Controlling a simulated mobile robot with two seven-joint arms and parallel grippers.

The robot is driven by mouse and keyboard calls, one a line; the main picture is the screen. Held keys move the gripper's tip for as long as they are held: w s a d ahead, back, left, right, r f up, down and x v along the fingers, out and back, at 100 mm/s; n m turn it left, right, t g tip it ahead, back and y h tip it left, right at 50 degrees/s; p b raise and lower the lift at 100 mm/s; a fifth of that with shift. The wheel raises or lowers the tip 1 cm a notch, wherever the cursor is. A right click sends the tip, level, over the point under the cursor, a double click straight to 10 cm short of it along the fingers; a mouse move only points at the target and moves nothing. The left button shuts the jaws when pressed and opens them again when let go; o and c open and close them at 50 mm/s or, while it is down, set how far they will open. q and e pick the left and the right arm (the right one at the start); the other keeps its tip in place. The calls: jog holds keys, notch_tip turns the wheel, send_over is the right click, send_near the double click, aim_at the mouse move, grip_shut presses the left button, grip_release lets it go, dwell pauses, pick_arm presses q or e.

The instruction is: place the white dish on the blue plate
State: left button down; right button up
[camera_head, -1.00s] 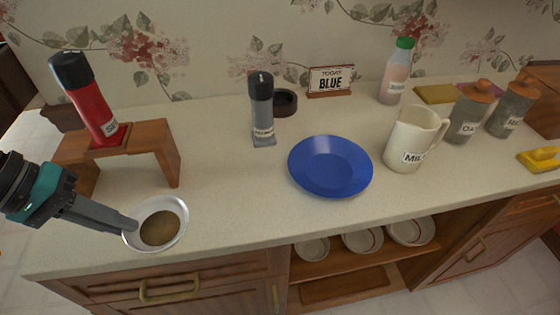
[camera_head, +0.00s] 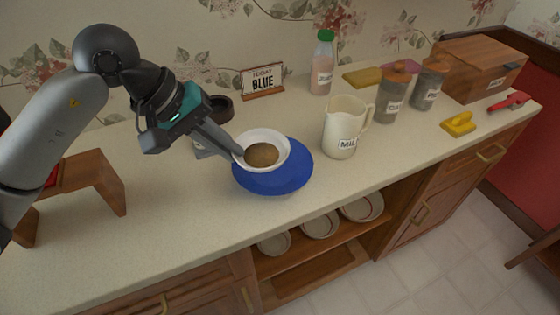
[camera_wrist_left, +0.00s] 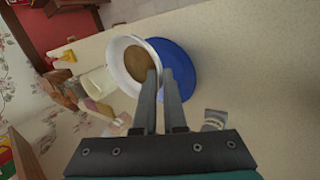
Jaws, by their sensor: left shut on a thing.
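The white dish (camera_head: 279,138) holds a brown filling (camera_head: 261,154). My left gripper (camera_head: 238,152) is shut on the dish's left rim in the head view. The dish is over the blue plate (camera_head: 270,184), toward the plate's back left; I cannot tell whether they touch. In the left wrist view the dish (camera_wrist_left: 118,48) overlaps the left part of the blue plate (camera_wrist_left: 184,60), with the gripper (camera_wrist_left: 164,82) at its near rim. The plate lies flat on the counter. My right gripper is not in view.
A cream milk jug (camera_head: 343,128) stands close to the right of the plate. A grey shaker (camera_head: 205,145) is partly hidden behind my left gripper. A wooden stand (camera_head: 90,178) is at the left. The counter in front of the plate is clear.

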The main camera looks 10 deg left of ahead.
aim_at(261, 176)
pick_arm(q)
jog(key=w+d+r+n+t+y+p, duration=0.2)
jog(key=w+r+n+p, duration=0.1)
jog(key=w+r+n, duration=0.4)
jog(key=shift+m+t, duration=0.3)
jog(key=shift+m, duration=0.1)
jog(key=f+b, duration=0.1)
jog(key=f, duration=1.1)
jog(key=s+f+b, duration=0.1)
jog(key=f, duration=0.6)
jog(key=shift+b, duration=0.3)
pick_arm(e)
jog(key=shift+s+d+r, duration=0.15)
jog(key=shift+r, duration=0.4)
pick_arm(q)
jog(key=shift+f, duration=0.15)
jog(key=c, duration=1.4)
grip_release()
jog(key=shift+o, duration=0.7)
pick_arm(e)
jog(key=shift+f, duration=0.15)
